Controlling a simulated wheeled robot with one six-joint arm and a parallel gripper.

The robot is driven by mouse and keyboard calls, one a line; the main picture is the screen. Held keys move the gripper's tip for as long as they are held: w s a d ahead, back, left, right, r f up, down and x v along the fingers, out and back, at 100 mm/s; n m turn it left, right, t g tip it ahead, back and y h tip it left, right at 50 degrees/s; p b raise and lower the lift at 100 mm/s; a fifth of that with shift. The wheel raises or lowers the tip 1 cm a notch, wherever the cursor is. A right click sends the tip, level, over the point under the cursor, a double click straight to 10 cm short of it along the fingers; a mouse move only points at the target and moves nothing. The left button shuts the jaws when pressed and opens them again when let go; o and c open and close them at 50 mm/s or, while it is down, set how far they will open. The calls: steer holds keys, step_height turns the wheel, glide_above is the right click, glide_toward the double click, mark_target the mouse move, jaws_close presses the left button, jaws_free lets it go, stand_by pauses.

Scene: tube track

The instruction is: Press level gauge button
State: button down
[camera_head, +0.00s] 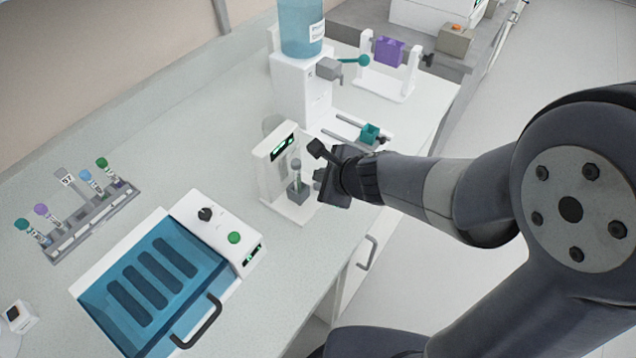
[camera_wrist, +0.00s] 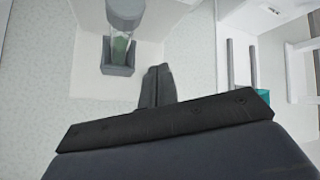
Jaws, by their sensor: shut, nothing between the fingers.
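The level gauge (camera_head: 272,165) is a white upright stand on the bench with a small dark display (camera_head: 283,145) with green marks. A clear tube (camera_head: 296,170) with green contents stands in a grey holder (camera_head: 297,193) at its front. In the wrist view the tube (camera_wrist: 118,45) and grey holder (camera_wrist: 118,70) are at the upper left. I cannot make out a button on the gauge. My gripper (camera_head: 320,182) is just right of the gauge, apart from the tube. In the wrist view its fingers (camera_wrist: 158,75) are together and empty, right of the holder.
A blue-lidded white machine (camera_head: 225,235) with a black knob and green button stands front left. A tube rack (camera_head: 95,222) is at the left. A dispenser with a blue bottle (camera_head: 302,30) and a stand with a purple block (camera_head: 389,52) are behind. Bare bench lies between rack and gauge.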

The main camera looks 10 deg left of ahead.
steer(key=shift+f, duration=0.2)
steer(key=shift+f+b, duration=0.25)
steer(key=shift+b, duration=0.2)
steer(key=shift+f+b, duration=0.45)
steer(key=shift+b, duration=0.1)
stand_by(0.5)
steer(key=shift+r, duration=0.1)
steer(key=shift+r+p, duration=0.8)
steer(key=shift+p, duration=0.05)
step_height(320, 180, up, 5)
steer(key=p, duration=0.4)
steer(key=shift+p, duration=0.4)
stand_by(0.5)
